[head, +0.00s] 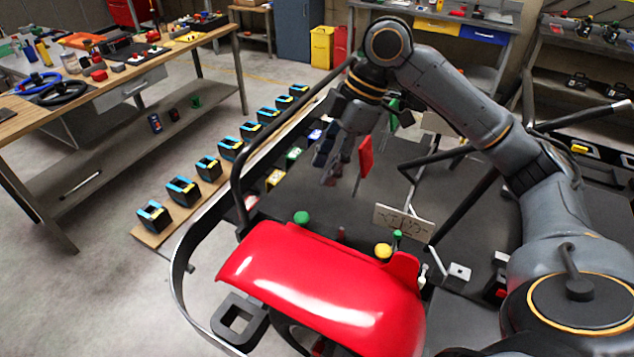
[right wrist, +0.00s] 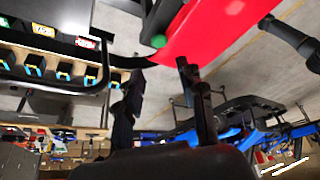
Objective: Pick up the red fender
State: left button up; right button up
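The glossy red fender (head: 320,285) is a large curved panel at the bottom middle of the head view, on the kart stand. Part of it also shows at the top of the right wrist view (right wrist: 215,30). My right gripper (head: 330,165) hangs above the dark stand surface, beyond the fender and apart from it. In the right wrist view its two fingers (right wrist: 160,80) are spread with nothing held between them. My left gripper is not in view.
Green (head: 302,218) and yellow (head: 383,251) knobs stand at the fender's far edge. A black tube frame (head: 240,150) rises left of my gripper. A row of blue-black holders (head: 230,149) lines a board on the left. A workbench (head: 130,75) stands farther left, with open floor between.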

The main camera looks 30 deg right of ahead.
aim_at(370, 306)
jog(key=k+j, duration=1.55)
jog(key=k, duration=0.15)
